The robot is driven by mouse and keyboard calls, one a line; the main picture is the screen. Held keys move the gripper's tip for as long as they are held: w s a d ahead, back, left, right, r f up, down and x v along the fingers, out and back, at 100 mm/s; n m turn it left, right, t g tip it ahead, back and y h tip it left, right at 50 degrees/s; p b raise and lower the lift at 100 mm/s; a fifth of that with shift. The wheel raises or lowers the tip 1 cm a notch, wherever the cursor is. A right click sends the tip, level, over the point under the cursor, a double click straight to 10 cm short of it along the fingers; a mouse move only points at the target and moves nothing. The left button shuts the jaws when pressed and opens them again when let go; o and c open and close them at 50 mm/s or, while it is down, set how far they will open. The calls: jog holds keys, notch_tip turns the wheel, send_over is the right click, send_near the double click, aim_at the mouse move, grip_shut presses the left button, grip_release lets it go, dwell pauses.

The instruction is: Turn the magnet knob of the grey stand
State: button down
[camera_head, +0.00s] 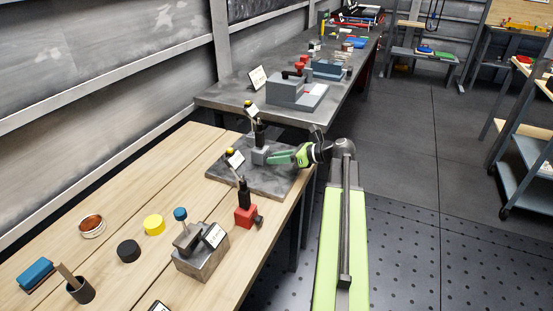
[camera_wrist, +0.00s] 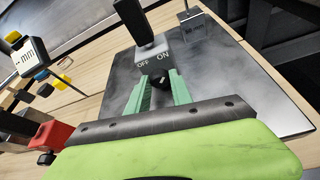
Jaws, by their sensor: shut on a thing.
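The grey stand (camera_head: 260,154) stands upright on the dark slab (camera_head: 228,174) in the head view, with a black post rising from its top. The wrist view shows the grey stand (camera_wrist: 158,61) with "OFF" and "ON" printed on its front. Below the words, the black magnet knob (camera_wrist: 161,82) with a light mark on it sits between the green fingers of my gripper (camera_wrist: 160,90). The gripper is shut on the knob from the front. In the head view my gripper (camera_head: 280,158) reaches the stand from the right; the fingers hide the knob there.
A red stand (camera_head: 245,215) and a steel block (camera_head: 203,256) are on the wooden bench, nearer than the slab. A yellow ring (camera_head: 154,224), a black puck (camera_head: 128,251) and a blue block (camera_head: 36,274) lie to the left.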

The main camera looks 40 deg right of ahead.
jog(key=shift+s+a+n+h, duration=0.15)
jog(key=shift+a+n+h, duration=0.05)
jog(key=shift+n+h, duration=0.45)
jog(key=shift+n+t+h, duration=0.25)
jog(key=shift+n+t, duration=0.25)
jog(key=shift+n, duration=0.25)
jog(key=shift+d, duration=0.1)
jog(key=c, duration=1.1)
grip_release()
jog(key=shift+p+v, duration=3.2)
jog(key=shift+v, duration=5.45)
